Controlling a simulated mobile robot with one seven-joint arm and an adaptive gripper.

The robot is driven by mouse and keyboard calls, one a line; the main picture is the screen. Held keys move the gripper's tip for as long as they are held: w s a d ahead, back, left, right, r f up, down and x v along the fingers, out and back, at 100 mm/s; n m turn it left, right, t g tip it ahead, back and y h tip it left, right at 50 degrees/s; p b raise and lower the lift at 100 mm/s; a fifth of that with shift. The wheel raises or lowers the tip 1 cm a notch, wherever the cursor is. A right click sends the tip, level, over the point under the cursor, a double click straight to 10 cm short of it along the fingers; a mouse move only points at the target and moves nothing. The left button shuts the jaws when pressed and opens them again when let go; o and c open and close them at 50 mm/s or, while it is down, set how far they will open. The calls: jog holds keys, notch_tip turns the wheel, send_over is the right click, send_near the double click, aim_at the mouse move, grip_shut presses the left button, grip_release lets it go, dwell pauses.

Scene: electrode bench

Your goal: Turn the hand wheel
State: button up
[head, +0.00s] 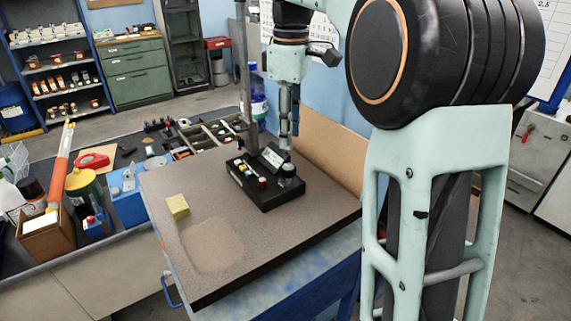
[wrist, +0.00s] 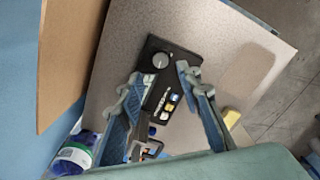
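The hand wheel looks to be the round grey knob (head: 288,171) at the right end of a black control box (head: 264,197) on the speckled bench top. The wheel also shows in the wrist view (wrist: 160,60), near the far end of the box (wrist: 183,56). My gripper (head: 287,145) points down just behind the wheel in the head view. In the wrist view my gripper (wrist: 162,77) is open, with its fingers apart on either side of the box, and nothing is held between them. Contact with the wheel cannot be told.
A yellow block (head: 178,206) lies to the left on the bench (head: 290,232). A brown board (head: 335,155) stands behind. The front of the bench is clear. A parts tray (head: 215,135) is beyond it.

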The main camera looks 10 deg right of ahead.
aim_at(289, 167)
notch_tip(289, 167, down, 8)
jog(key=shift+s+f, duration=0.1)
jog(key=shift+f, duration=0.05)
dwell(0.3)
jog(key=shift+a, duration=0.1)
grip_shut()
